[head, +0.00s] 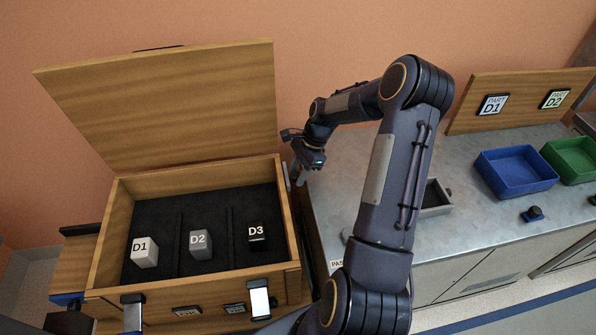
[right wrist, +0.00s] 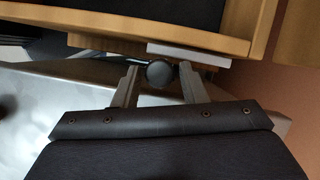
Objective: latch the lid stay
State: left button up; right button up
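The wooden chest (head: 110,235) stands with its lid (head: 165,105) raised and leaning back. A pale upright bar (head: 287,176), which looks like part of the lid stay, is at its right side near the hinge. My right gripper (head: 299,177) is beside that rear right corner, partly hidden by its own wrist. In the right wrist view its two fingers (right wrist: 160,82) are spread on either side of a dark round knob (right wrist: 159,73). A narrow gap shows at each side, so it is open around the knob. A dark rod and a pale plate (right wrist: 188,54) are beside the knob. My left gripper is not seen.
Blocks D1 (head: 145,252), D2 (head: 201,244) and D3 (head: 258,236) sit in separate chest compartments. On the metal bench (head: 455,240) to the right are a grey tray (head: 437,209), a blue bin (head: 515,173) and a green bin (head: 573,160). My right arm spans the bench's left part.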

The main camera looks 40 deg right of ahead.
grip_shut()
jog(key=w+d, duration=0.1)
jog(key=w, duration=0.1)
jog(key=w+d, duration=0.1)
jog(key=w, duration=0.1)
jog(key=shift+d+r, duration=0.1)
jog(key=shift+o, duration=1.5)
grip_release()
jog(key=v, duration=0.7)
jog(key=shift+d+r+b, duration=0.2)
jog(key=shift+r+b, duration=0.15)
jog(key=shift+b, duration=0.05)
